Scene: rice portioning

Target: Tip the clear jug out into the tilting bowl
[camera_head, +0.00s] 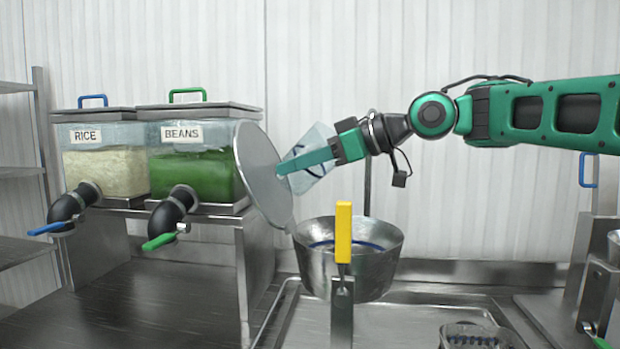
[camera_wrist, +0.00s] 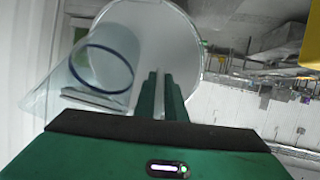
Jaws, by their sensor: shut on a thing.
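The clear jug (camera_head: 318,140) is strongly tilted in the air above the tilting bowl's left side. A dark blue ring runs round it, and I see no contents in it. My gripper (camera_head: 284,170) is shut on the jug; its green fingers hide part of it. In the wrist view the jug (camera_wrist: 62,92) lies left of the nearly closed fingers (camera_wrist: 162,75); the exact grip point is unclear. The metal tilting bowl (camera_head: 350,270) stands upright below, with a blue line inside and a yellow handle (camera_head: 343,232) in front. Its floor is hidden.
A round grey disc (camera_head: 258,165) stands tilted close behind the fingertips. Rice (camera_head: 105,165) and beans (camera_head: 190,165) dispensers with spouts stand at left. A tray (camera_head: 305,320) lies under the bowl; another clear container (camera_head: 475,337) is at lower right.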

